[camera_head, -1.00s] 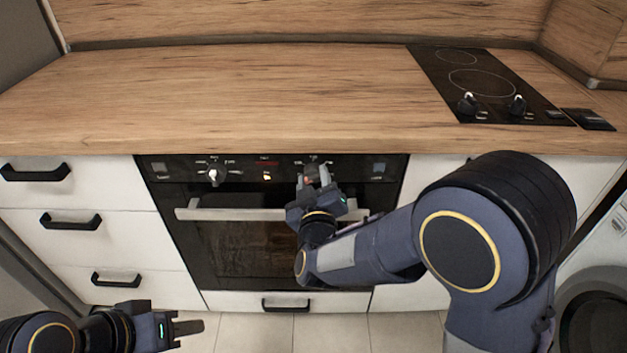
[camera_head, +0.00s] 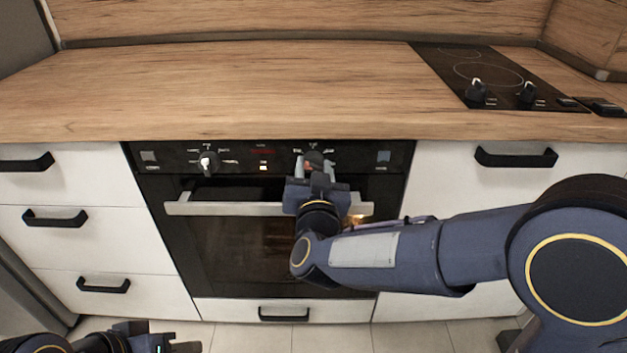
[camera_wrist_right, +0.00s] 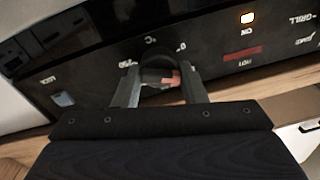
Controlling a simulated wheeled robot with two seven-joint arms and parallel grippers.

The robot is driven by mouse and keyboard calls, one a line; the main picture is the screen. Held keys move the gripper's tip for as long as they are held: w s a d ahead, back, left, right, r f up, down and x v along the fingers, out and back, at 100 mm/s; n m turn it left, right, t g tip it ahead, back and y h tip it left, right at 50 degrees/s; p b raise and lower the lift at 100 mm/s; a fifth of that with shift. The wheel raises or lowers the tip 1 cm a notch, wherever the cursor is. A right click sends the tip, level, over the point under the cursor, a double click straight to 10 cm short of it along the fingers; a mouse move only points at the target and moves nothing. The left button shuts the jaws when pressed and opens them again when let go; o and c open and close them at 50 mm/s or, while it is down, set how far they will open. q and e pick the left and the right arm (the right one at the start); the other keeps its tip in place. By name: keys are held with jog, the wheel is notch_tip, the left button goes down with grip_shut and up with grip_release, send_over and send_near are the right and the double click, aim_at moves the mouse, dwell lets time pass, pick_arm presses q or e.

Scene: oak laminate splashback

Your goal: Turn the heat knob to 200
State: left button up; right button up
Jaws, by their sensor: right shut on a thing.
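The heat knob (camera_head: 313,158) is the right-hand knob on the black oven panel, with °C marked above it. My right gripper (camera_head: 314,166) is shut on it, one finger on each side. In the right wrist view the knob (camera_wrist_right: 157,77) shows dark with a reddish-orange patch between the two fingers (camera_wrist_right: 160,88). That view is upside down, with a 0 and a °C mark beside the knob. The number the knob points to cannot be read. My left gripper (camera_head: 182,347) is at the bottom left edge, partly cut off, away from the oven.
A second oven knob (camera_head: 208,162) with a white pointer is to the left. The oven handle bar (camera_head: 225,209) runs just below the panel, behind my right gripper. A small panel light (camera_head: 263,168) glows. The cooktop (camera_head: 490,75) with two knobs is at the upper right.

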jog(key=m+b, duration=0.1)
jog(key=m, duration=0.1)
jog(key=m+b, duration=0.4)
jog(key=m, duration=0.1)
jog(key=shift+d+f+h, duration=0.1)
jog(key=shift+f+h, duration=0.2)
jog(key=shift+f, duration=0.05)
jog(key=m+b, duration=0.3)
jog(key=shift+m, duration=0.4)
jog(key=m+b, duration=0.2)
jog(key=m, duration=0.1)
jog(key=shift+f+m+h+b, duration=0.1)
jog(key=shift+m+h+b, duration=0.25)
jog(key=shift+m+h, duration=0.05)
jog(key=m+b, duration=0.1)
jog(key=m, duration=0.1)
jog(key=shift+m, duration=0.4)
jog(key=shift+m+h+b, duration=0.3)
jog(key=shift+m+b, duration=0.05)
jog(key=shift+m, duration=0.65)
jog(key=m, duration=0.5)
jog(key=shift+m, duration=0.4)
jog(key=shift+a, duration=0.2)
